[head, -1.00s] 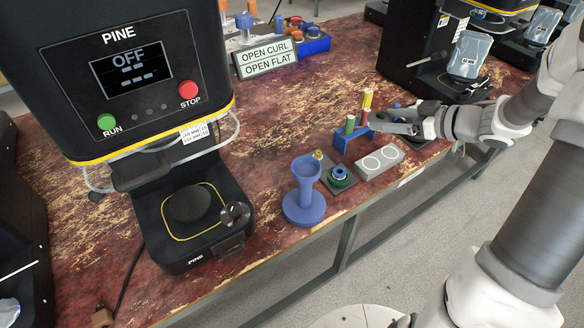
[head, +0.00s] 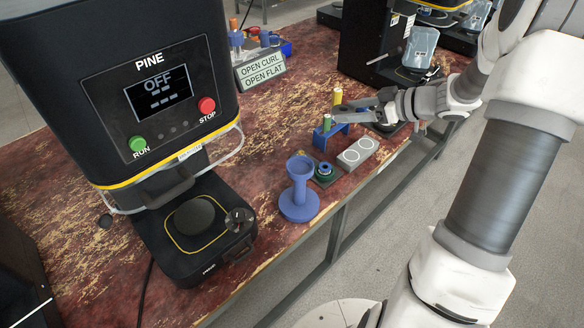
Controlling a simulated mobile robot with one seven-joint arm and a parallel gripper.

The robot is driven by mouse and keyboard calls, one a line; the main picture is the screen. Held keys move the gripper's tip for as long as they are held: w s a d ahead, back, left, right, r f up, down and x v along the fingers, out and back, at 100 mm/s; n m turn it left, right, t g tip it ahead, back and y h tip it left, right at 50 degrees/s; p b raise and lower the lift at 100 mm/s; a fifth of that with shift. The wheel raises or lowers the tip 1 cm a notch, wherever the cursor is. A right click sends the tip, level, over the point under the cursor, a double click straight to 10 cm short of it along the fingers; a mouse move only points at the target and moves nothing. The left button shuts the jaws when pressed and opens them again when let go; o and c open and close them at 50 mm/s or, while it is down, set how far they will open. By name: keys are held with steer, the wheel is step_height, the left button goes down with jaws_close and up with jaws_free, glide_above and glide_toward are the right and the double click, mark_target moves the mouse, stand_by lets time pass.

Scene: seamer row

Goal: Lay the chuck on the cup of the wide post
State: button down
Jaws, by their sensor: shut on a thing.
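The wide post is a blue pedestal (head: 299,190) with a broad round base and an open cup at the top. It stands upright near the table's front edge, right of the seamer, and its cup looks empty. My gripper (head: 340,113) is at a small blue rack (head: 319,137), up and right of the post. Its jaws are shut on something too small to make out. A yellow-topped piece (head: 337,96) shows just above the fingers, and a green piece stands close by. I cannot tell which piece is the chuck.
A dark pad with a green and blue ring (head: 323,170) lies right beside the post. The PINE seamer (head: 190,215), reading OFF, stands left. A sign (head: 262,73) stands behind. Bare table lies between.

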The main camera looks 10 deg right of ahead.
steer(key=b, duration=0.4)
glide_above(307, 173)
step_height(307, 173, down, 7)
steer(key=shift+w+d+r, duration=0.1)
steer(key=shift+f+b, duration=0.7)
steer(key=shift+f, duration=1.3)
steer(key=shift+f, duration=0.1)
steer(key=shift+f, duration=0.55)
jaws_free()
steer(key=shift+r, duration=0.25)
steer(key=p+v, duration=0.3)
steer(key=v, duration=0.9)
steer(key=shift+r, duration=0.35)
